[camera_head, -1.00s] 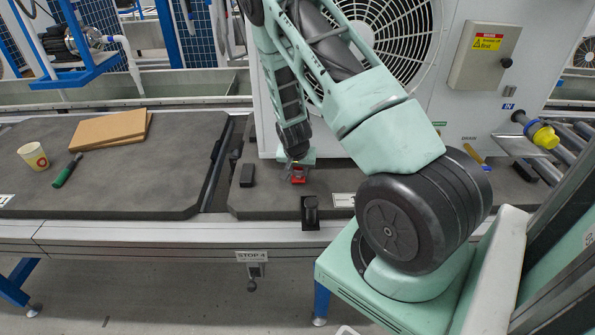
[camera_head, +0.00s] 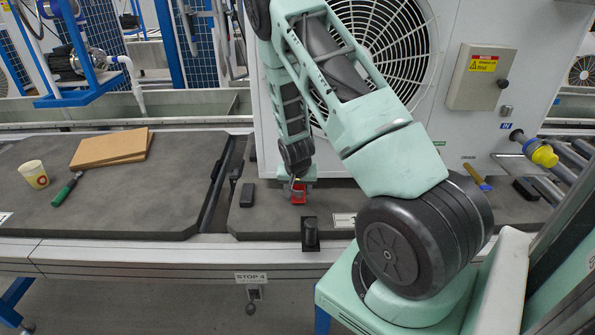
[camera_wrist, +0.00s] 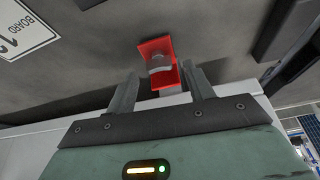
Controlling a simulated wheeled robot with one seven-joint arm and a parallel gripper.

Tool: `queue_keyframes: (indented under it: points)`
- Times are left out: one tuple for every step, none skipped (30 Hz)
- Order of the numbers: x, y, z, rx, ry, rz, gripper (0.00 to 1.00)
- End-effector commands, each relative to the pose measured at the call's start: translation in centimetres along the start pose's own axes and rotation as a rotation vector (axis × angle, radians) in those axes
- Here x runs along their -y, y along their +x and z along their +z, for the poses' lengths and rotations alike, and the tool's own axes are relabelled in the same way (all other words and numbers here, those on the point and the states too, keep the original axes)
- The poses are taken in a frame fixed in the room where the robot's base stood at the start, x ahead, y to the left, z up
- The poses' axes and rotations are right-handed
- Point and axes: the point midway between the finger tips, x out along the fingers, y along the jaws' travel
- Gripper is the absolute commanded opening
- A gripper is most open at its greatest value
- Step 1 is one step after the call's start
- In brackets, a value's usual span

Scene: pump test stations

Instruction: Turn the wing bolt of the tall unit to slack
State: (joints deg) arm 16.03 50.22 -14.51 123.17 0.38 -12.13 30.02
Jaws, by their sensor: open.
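The tall unit (camera_head: 409,139) is a white cabinet with a round fan grille, standing on the dark board. At its front foot is a red bracket (camera_head: 298,196), which also shows in the wrist view (camera_wrist: 171,80). A grey curved piece on the bracket, apparently the wing bolt (camera_wrist: 159,63), lies just beyond and between my fingertips. My gripper (camera_head: 297,184) points down at the bracket, and its two spread fingers show in the wrist view (camera_wrist: 161,77). It is open and holds nothing. Whether a finger touches the bolt or bracket, I cannot tell.
A black block (camera_head: 247,194) lies left of the bracket, and a black stop (camera_head: 310,233) stands in front. A yellow-handled tool (camera_head: 477,177) lies to the right. A cup (camera_head: 34,175), a green-handled tool (camera_head: 66,188) and cardboard (camera_head: 110,149) lie on the left board.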

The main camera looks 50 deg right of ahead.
Motion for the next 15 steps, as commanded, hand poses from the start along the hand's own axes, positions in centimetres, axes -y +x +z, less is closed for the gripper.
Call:
queue_keyframes:
  points:
    - [0.1, -1.1, -0.1, -0.002, 0.000, -0.002, 0.53]
    - [0.1, -1.7, -0.1, -0.002, 0.000, -0.003, 0.53]
    - [0.1, -2.6, -0.1, -0.003, 0.001, -0.003, 0.53]
    - [0.1, -3.2, -0.1, -0.004, 0.001, -0.003, 0.53]
    - [0.1, -3.9, -0.1, -0.004, 0.001, -0.003, 0.53]
    - [0.1, -4.9, -0.1, -0.003, 0.000, -0.003, 0.53]
    - [0.1, -5.6, -0.1, -0.004, -0.001, -0.004, 0.53]
    - [0.1, -6.3, -0.1, -0.004, -0.001, -0.004, 0.53]
    - [0.1, -7.2, -0.1, -0.003, -0.001, -0.004, 0.53]
    - [0.1, -7.8, -0.1, -0.003, 0.000, -0.004, 0.53]
    - [0.1, -8.6, -0.1, -0.004, 0.000, -0.004, 0.53]
    - [0.1, -9.5, -0.1, -0.004, 0.000, -0.004, 0.53]
    - [0.1, -10.1, -0.1, -0.003, -0.001, -0.004, 0.53]
    - [0.1, -10.8, -0.1, -0.003, 0.000, -0.004, 0.53]
    - [0.1, -11.6, -0.1, -0.003, -0.002, -0.004, 0.53]
